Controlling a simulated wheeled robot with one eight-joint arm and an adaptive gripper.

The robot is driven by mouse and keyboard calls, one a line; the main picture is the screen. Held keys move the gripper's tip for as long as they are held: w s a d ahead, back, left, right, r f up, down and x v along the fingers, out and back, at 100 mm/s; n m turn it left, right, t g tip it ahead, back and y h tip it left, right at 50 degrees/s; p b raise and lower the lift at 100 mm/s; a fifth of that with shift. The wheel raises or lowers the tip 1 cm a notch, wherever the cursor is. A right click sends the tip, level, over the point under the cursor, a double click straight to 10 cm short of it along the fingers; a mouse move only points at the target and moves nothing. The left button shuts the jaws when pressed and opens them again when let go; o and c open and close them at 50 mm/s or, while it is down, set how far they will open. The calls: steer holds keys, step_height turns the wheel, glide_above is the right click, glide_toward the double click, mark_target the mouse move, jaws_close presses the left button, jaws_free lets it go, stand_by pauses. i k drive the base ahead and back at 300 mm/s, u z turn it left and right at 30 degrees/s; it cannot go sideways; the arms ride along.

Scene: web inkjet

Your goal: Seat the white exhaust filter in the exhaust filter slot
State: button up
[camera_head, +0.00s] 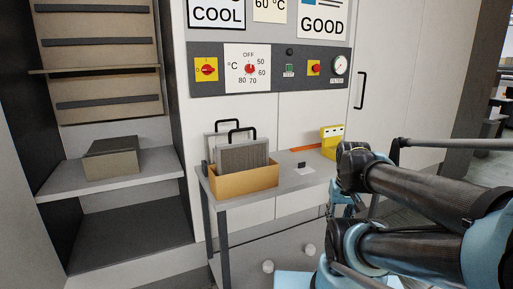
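Two flat panel filters with black handles stand upright in an open tan box on a small grey table. The rear filter (211,147) has a pale frame and is mostly hidden by the front one. The front filter (243,156) has a grey ribbed face. I cannot tell for sure which is the white exhaust filter. I cannot make out an exhaust filter slot. My arm comes in from the right, its dark links to the right of the table. I cannot make out my gripper's fingers, and nothing held shows.
The tan box (246,180) fills the left of the table (236,207). A yellow item (331,139) and small dark item (301,164) are at its right. A grey box (112,160) rests on a left shelf (62,187).

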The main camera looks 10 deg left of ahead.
mark_target(106, 158)
steer(key=z, duration=0.15)
steer(key=k, duration=1.9)
steer(key=u, duration=0.75)
steer(key=i, duration=1)
steer(key=z, duration=0.05)
